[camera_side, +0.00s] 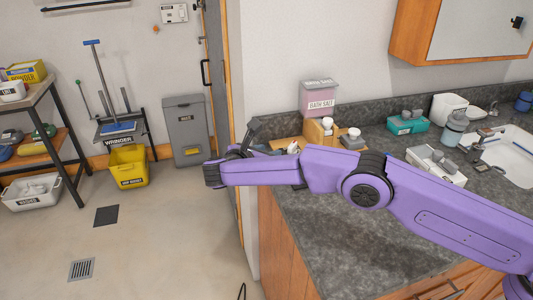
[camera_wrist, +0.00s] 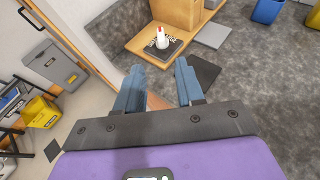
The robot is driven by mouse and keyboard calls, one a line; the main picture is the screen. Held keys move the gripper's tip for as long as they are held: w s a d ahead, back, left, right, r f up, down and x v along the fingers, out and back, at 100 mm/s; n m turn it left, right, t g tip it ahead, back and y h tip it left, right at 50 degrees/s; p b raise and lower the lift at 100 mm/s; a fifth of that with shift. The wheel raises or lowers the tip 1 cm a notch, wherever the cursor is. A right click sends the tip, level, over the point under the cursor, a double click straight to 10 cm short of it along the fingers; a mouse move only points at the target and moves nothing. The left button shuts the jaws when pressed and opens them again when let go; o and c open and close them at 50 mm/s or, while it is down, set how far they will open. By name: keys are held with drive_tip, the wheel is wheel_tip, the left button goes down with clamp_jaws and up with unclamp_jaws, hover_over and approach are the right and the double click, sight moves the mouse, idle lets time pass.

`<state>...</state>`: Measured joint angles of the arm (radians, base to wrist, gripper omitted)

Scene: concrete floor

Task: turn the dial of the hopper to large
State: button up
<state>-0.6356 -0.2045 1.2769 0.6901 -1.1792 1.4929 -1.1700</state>
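A pink hopper-like container (camera_side: 320,98) labelled "BATH SALT" stands at the back of the counter against the wall. A wooden box-like body (camera_side: 315,131) shows below it, and a wooden body also shows at the top of the wrist view (camera_wrist: 178,10). I cannot make out the dial or its setting. In the wrist view, a small white item with a red tip (camera_wrist: 162,38) stands on a dark plate on a wooden board (camera_wrist: 137,44). My gripper (camera_wrist: 157,82) is open and empty, its two blue-grey fingers apart, short of the board. In the side view my arm partly hides this area.
The dark stone counter (camera_side: 330,235) is largely clear in front. A teal box (camera_side: 407,122), a grey bottle (camera_side: 453,128) and a sink (camera_side: 512,155) are to the right. A door frame (camera_side: 233,110) is close on the left. A grey bin (camera_side: 186,130) and yellow bucket (camera_side: 128,166) stand on the floor.

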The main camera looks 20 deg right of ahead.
drive_tip(key=shift+w, duration=0.1)
drive_tip(key=c, duration=0.5)
drive_tip(key=shift+w+d+m+y, duration=0.2)
drive_tip(key=shift+d+m+y, duration=0.1)
drive_tip(key=shift+m, duration=0.1)
clamp_jaws()
drive_tip(key=m+g+y, duration=0.1)
drive_tip(key=m+y, duration=0.4)
drive_tip(key=m, duration=1)
approach(292, 148)
drive_tip(key=s+d+r+m+y, duration=0.1)
drive_tip(key=s+d+m+y, duration=0.2)
drive_tip(key=m, duration=0.6)
drive_tip(key=s+d+r+m+y, duration=0.1)
drive_tip(key=d+m+y, duration=0.1)
drive_tip(key=d+m, duration=0.6)
drive_tip(key=shift+m+g, duration=0.4)
drive_tip(key=shift+m, duration=0.5)
drive_tip(key=w+a+f, duration=0.1)
drive_tip(key=w+f, duration=0.1)
drive_tip(key=w+a+f, duration=0.1)
drive_tip(key=w+f, duration=0.1)
drive_tip(key=f, duration=0.1)
drive_tip(key=w+a+f, duration=0.1)
drive_tip(key=w+f, duration=0.1)
drive_tip(key=f, duration=0.1)
drive_tip(key=shift+w+a, duration=0.1)
drive_tip(key=shift+a, duration=0.1)
drive_tip(key=shift+w+a, duration=1.15)
